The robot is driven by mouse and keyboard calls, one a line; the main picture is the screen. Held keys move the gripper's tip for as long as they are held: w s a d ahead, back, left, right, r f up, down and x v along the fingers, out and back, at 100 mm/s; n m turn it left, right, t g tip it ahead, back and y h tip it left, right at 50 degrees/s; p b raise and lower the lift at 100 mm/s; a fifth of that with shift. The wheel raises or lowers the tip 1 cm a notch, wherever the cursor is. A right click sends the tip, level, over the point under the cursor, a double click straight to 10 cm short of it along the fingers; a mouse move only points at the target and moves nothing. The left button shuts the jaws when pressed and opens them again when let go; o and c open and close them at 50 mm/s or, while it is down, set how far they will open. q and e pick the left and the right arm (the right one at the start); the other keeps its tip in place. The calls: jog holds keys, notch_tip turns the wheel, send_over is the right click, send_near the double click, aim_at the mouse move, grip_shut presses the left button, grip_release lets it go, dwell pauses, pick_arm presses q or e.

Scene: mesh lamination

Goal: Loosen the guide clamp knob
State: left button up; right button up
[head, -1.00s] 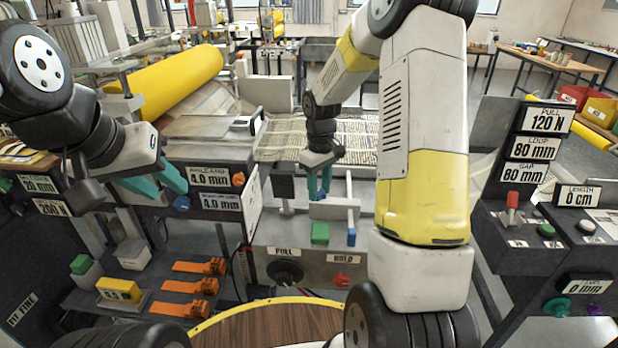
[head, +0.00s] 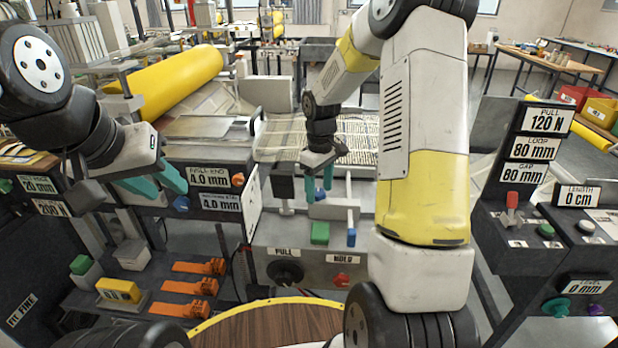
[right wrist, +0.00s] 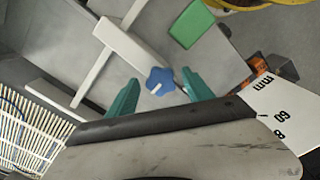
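A blue lobed knob (right wrist: 160,81) sits by the end of a white bar in the right wrist view, and I take it for the guide clamp knob. It also shows as a small blue patch in the head view (head: 320,193). My right gripper (head: 319,197) is open, pointing down with its teal fingers on either side of the knob. In the right wrist view a gap shows between each finger and the knob. My left gripper (head: 164,190) is open and empty in front of the left console.
A green block (head: 320,233) and a blue-ended white bar (head: 351,215) stand close to my right gripper. The panel below carries a black dial (head: 285,272) and a red knob (head: 341,279). Orange clamps (head: 190,286) lie on the lower left shelf.

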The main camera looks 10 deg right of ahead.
aim_at(319, 192)
notch_tip(319, 192, up, 7)
jog(key=shift+f, duration=0.1)
jog(key=shift+r, duration=0.5)
jog(key=shift+s+r, duration=0.1)
jog(key=shift+r, duration=0.1)
jog(key=s+a+r+m+t, duration=0.1)
jog(key=s+r+m+t, duration=0.2)
jog(key=s+r, duration=0.75)
jog(key=s+r+m+t+y, duration=0.1)
jog(key=s+m, duration=0.1)
jog(key=s, duration=0.4)
jog(key=s+a+r+m+t+y, duration=0.1)
jog(key=s+r+m+t, duration=0.1)
jog(key=s, duration=0.5)
jog(key=shift+s+a+r, duration=0.2)
jog(key=shift+a, duration=0.1)
